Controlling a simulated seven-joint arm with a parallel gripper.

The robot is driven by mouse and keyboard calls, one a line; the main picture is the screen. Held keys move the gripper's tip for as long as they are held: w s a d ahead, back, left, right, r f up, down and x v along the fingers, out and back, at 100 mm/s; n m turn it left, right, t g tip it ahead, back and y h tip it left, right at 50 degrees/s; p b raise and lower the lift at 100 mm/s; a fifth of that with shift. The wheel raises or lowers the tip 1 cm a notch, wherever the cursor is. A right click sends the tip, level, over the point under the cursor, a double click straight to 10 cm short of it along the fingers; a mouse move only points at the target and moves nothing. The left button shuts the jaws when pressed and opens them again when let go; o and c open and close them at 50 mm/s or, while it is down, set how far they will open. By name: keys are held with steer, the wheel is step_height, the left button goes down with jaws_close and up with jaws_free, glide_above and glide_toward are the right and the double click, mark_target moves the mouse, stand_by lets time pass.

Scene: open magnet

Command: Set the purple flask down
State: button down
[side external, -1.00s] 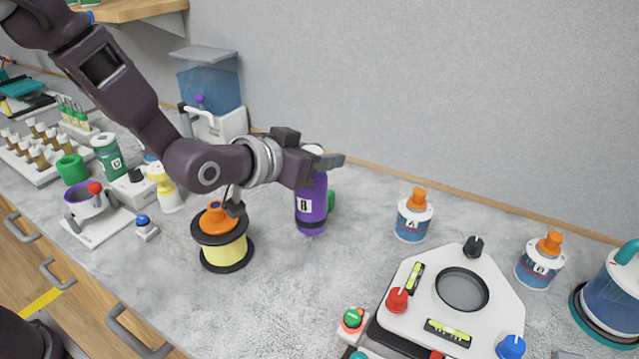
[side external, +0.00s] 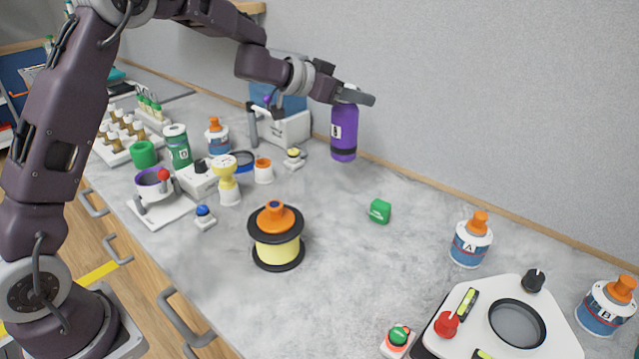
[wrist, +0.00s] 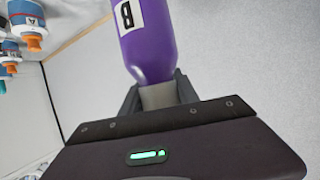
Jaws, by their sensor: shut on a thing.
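The purple flask (side external: 344,135) is upright with a white label near the back wall, right of the water dispenser. My gripper (side external: 352,96) is shut on its top end. The wrist view shows the flask (wrist: 148,45) with a letter B on its label, its neck between the fingers (wrist: 160,95). The flask's base looks close to the counter (side external: 330,215), but I cannot tell whether it touches.
The dispenser (side external: 283,128) stands left of the flask. A green block (side external: 380,211) and a yellow spool (side external: 277,250) lie nearer the camera. Bottle A (side external: 470,245) and a white levelling plate (side external: 505,340) are at right. Bare counter lies between flask and block.

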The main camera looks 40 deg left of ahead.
steer(key=a+f, duration=0.2)
steer(key=a, duration=0.6)
step_height(320, 180, down, 9)
steer(key=shift+w+f, duration=0.2)
steer(key=shift+w, duration=0.25)
steer(key=shift+f, duration=0.1)
steer(key=c, duration=0.9)
jaws_free()
steer(key=v, duration=1.2)
